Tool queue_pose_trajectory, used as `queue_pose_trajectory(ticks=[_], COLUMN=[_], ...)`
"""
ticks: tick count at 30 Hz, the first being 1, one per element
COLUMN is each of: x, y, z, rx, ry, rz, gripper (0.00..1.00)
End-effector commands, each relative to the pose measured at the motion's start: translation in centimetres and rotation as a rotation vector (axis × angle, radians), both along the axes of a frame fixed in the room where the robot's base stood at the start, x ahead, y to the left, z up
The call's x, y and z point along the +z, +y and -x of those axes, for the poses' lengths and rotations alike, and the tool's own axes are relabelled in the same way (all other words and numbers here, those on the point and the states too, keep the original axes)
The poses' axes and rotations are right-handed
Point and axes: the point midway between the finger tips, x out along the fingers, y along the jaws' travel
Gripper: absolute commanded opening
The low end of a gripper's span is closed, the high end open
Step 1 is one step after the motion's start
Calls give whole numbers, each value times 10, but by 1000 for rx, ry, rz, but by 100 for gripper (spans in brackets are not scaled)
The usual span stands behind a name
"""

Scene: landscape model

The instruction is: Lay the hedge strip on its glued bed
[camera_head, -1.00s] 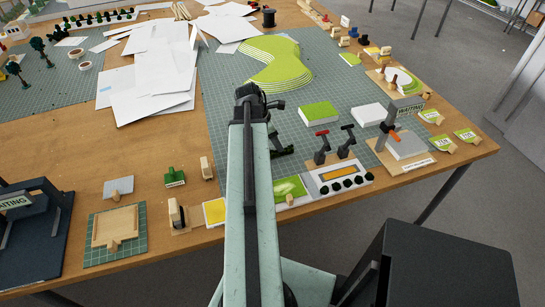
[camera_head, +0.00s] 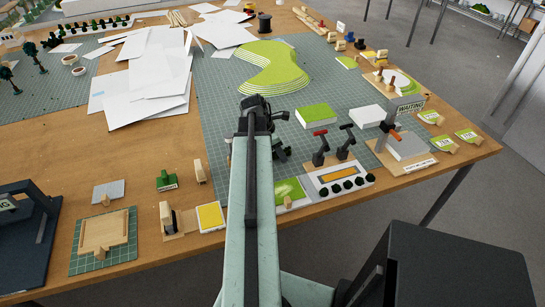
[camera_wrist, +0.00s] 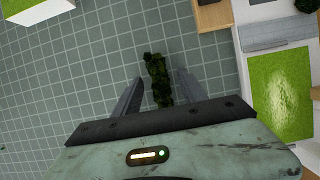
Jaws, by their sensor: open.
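The hedge strip (camera_wrist: 158,72) is a narrow, bumpy dark green piece in the middle of the wrist view. It lies over the grey-green gridded mat, lengthwise between the two fingers of my gripper (camera_wrist: 158,85). The fingers are open, with a gap on each side of the strip. The strip's near end is hidden by the gripper body. In the head view my arm hides most of this spot. A white-edged base with a bright green panel (camera_wrist: 280,95) and a grey band (camera_wrist: 277,36) is at the right; I cannot tell which part is the glued bed.
Two levers (camera_head: 334,145) stand on a wooden base right of my arm. A green-topped block (camera_head: 317,116) and a stepped green hill (camera_head: 268,68) are beyond. Loose white sheets (camera_head: 150,75) cover the back left. A yellow pad (camera_head: 210,216) is left of my arm.

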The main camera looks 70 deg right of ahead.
Motion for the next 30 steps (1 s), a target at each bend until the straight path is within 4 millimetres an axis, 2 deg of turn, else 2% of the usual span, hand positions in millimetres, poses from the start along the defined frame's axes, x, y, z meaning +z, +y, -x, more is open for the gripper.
queue_pose_trajectory(ticks=[1, 6, 7, 16, 20, 23, 30], x=[-2, -1, -1, 0, 10, 26, 79], y=[0, 0, 0, 0, 0, 0, 1], z=[0, 0, 0, -1, -1, -1, -2], rx=[0, 0, 0, 1, 1, 1, 3], ry=[0, 0, 0, 0, 0, 0, 0], rz=[0, 0, 0, 0, 0, 0, 0], gripper=[49, 2, 0, 0, 0, 0, 0])
